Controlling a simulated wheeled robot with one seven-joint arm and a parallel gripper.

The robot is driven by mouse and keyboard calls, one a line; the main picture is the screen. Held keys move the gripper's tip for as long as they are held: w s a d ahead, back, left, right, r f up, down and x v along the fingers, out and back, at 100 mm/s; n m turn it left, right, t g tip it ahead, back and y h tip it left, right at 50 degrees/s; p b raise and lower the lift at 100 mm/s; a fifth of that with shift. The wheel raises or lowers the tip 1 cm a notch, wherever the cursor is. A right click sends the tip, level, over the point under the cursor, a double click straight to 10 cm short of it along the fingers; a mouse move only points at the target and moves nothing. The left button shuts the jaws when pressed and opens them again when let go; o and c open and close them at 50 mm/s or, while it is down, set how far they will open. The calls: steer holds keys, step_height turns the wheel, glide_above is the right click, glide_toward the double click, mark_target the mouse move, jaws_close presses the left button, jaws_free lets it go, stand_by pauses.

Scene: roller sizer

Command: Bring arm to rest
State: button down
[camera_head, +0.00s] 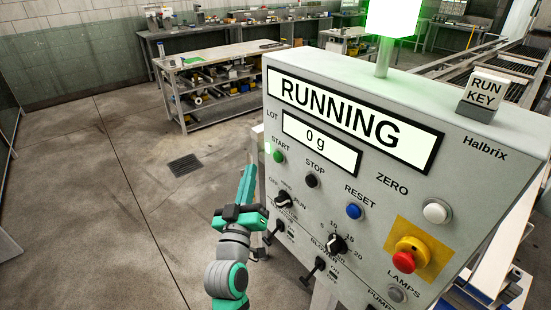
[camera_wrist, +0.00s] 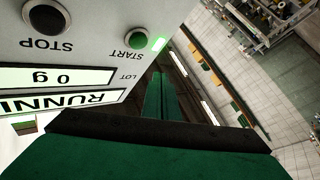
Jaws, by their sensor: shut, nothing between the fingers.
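My gripper (camera_head: 249,170) is teal and points upward, just left of the control panel (camera_head: 390,95) in the head view. Its fingers are together and hold nothing. In the wrist view the closed green fingers (camera_wrist: 159,90) are beside the panel's edge, near the green START button (camera_wrist: 142,35). The fingers appear apart from the button. The START button also shows in the head view (camera_head: 278,156). The panel display (camera_head: 345,112) reads RUNNING, with a LOT reading (camera_head: 318,138) of 0 g. The green lamp (camera_head: 393,15) on top is lit.
STOP (camera_head: 312,180), RESET (camera_head: 354,211) and ZERO (camera_head: 437,211) buttons, selector knobs and a red emergency button (camera_head: 404,262) stick out of the panel. A RUN KEY block (camera_head: 483,95) sits on top. A workbench (camera_head: 215,60) stands behind. The floor at left is clear.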

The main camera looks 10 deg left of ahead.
stand_by(0.4)
steer(key=s+d+f+g, duration=0.1)
steer(key=s+d+f, duration=0.2)
steer(key=s+f, duration=0.35)
steer(key=s+d+f+g+y, duration=0.1)
steer(key=s+d+f, duration=0.3)
steer(key=f, duration=0.5)
steer(key=s+d+f+g, duration=0.1)
steer(key=s+d+f, duration=0.2)
steer(key=s+f, duration=0.3)
steer(key=s+d+f+m+g+h, duration=0.1)
steer(key=s+d+f+m, duration=0.1)
steer(key=s, duration=0.6)
steer(key=s+d+f+m+g+h, duration=0.1)
steer(key=s+d, duration=0.3)
steer(key=s, duration=0.5)
steer(key=s+d+f+m+g, duration=0.1)
steer(key=s+d+f+m, duration=0.2)
steer(key=s, duration=0.6)
steer(key=shift+s+d+f+m+h, duration=0.15)
steer(key=shift+d+f+m+h, duration=0.15)
steer(key=shift+d+h, duration=0.15)
